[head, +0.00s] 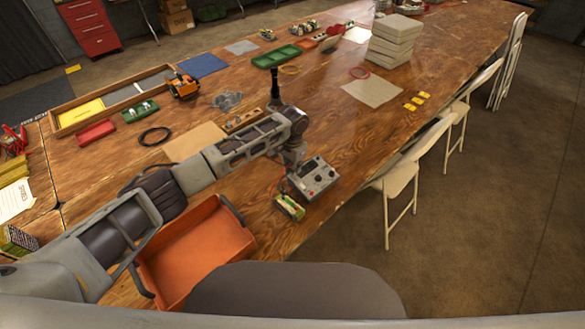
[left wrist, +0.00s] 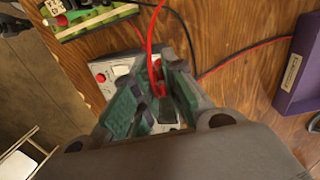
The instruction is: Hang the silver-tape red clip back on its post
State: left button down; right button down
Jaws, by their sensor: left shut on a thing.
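My left gripper (head: 294,168) reaches in over the grey charger box (head: 316,180) near the table's right edge. In the left wrist view its green-padded fingers (left wrist: 158,105) are closed around a red clip (left wrist: 159,89) with a red lead (left wrist: 152,42) running up from it. I cannot make out silver tape on the clip. The charger's pale face with a red button also shows in that view (left wrist: 103,76), beneath and beside the fingers. The clip's post cannot be made out; the fingers cover part of the charger. My right gripper is not in view.
A green tray holding a battery (head: 289,207) sits right by the charger. An orange bin (head: 195,255) stands near me. Chairs (head: 405,170) line the table's right side.

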pick_arm(q)
jog(key=shift+p, duration=0.45)
dwell(0.6)
jog(key=c, duration=1.4)
grip_release()
jog(key=shift+o, duration=1.1)
